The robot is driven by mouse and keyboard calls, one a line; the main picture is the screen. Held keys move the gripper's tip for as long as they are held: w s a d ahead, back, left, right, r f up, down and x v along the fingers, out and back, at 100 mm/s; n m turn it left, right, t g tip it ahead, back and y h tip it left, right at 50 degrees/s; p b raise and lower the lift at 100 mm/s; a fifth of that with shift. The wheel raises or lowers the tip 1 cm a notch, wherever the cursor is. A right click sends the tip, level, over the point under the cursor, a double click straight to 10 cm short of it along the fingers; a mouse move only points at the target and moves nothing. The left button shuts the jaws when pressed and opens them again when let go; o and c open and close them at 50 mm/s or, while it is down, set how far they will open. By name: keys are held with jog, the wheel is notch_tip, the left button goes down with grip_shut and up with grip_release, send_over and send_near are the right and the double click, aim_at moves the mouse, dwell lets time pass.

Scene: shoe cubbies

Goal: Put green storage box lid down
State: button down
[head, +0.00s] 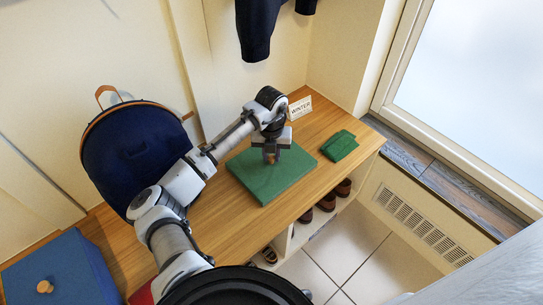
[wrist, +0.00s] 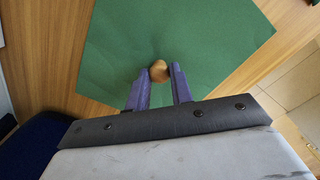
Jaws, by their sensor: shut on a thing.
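The green storage box lid (head: 272,180) is a flat green square with a round wooden knob (wrist: 159,71). It is level at the bench top, right of the middle of the head view. I cannot tell whether it touches the wood or hangs just above it. My gripper (head: 271,158) points straight down over the lid, shut on the knob. In the wrist view its two purple fingers (wrist: 160,84) stand on either side of the knob, and the green lid (wrist: 200,40) fills much of the picture.
The wooden bench (head: 215,225) bears a folded green cloth (head: 339,146) to the lid's right and a WINTER sign (head: 300,107) behind it. A navy backpack (head: 125,150) and a blue box (head: 60,272) with a wooden knob stand left. Dark shoes (head: 327,203) sit in cubbies below.

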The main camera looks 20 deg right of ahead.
aim_at(272, 158)
jog(key=shift+f, duration=0.1)
jog(key=c, duration=1.2)
grip_release()
jog(key=shift+c, duration=0.2)
notch_tip(272, 158, up, 12)
jog(key=p, duration=0.9)
